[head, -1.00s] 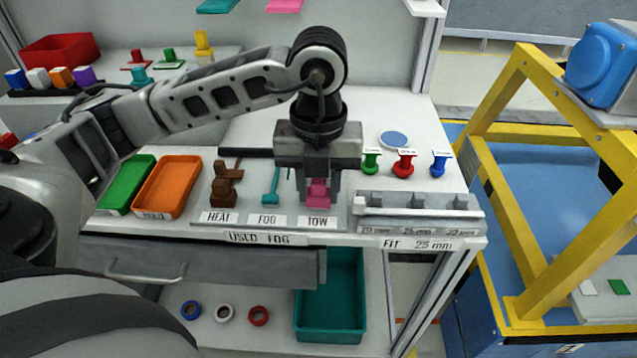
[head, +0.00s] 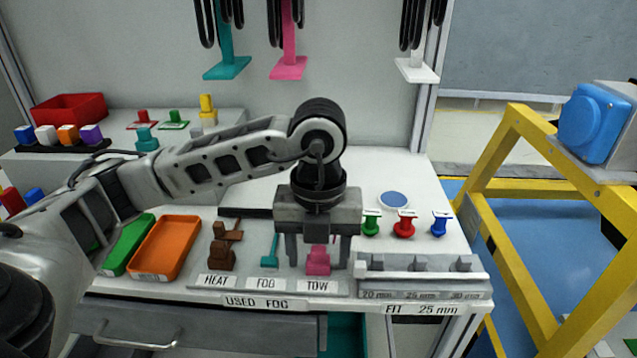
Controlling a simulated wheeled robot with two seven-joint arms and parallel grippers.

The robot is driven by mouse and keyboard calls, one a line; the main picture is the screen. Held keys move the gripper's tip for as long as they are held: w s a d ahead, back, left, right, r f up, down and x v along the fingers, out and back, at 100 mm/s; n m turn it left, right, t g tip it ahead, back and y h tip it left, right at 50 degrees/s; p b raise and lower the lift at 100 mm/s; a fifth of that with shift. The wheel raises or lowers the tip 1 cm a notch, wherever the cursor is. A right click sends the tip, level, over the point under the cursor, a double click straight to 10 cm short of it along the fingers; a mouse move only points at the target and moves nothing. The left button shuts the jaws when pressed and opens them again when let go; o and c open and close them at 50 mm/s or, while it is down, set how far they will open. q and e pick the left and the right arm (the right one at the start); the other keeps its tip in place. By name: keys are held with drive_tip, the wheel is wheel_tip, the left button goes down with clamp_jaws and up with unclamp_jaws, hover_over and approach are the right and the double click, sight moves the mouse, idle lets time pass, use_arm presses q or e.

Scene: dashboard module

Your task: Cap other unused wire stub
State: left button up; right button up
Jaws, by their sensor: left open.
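My left gripper (head: 317,262) points straight down over the TOW place, open, with one finger on each side of a pink piece (head: 318,261). The pink piece stands upright behind the TOW label (head: 317,286); its upper part is partly hidden by the gripper. A brown piece (head: 221,257) stands behind the HEAT label (head: 216,281), with another brown part behind it. A thin teal stub (head: 270,250) stands behind the FOG label (head: 267,284). A sign below reads USED FOG (head: 256,303). My right gripper is not in view.
Green (head: 371,225), red (head: 404,226) and blue (head: 439,226) spools stand right of the gripper, behind a grey notched block (head: 420,265). An orange tray (head: 165,247) and a green tray (head: 128,244) lie left. A yellow frame (head: 490,150) stands at right.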

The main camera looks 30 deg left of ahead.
sight(318, 249)
use_arm(q)
wheel_tip(318, 249, up, 15)
drive_tip(key=p, duration=0.3)
drive_tip(key=shift+r+p, duration=0.2)
drive_tip(key=shift+p, duration=0.15)
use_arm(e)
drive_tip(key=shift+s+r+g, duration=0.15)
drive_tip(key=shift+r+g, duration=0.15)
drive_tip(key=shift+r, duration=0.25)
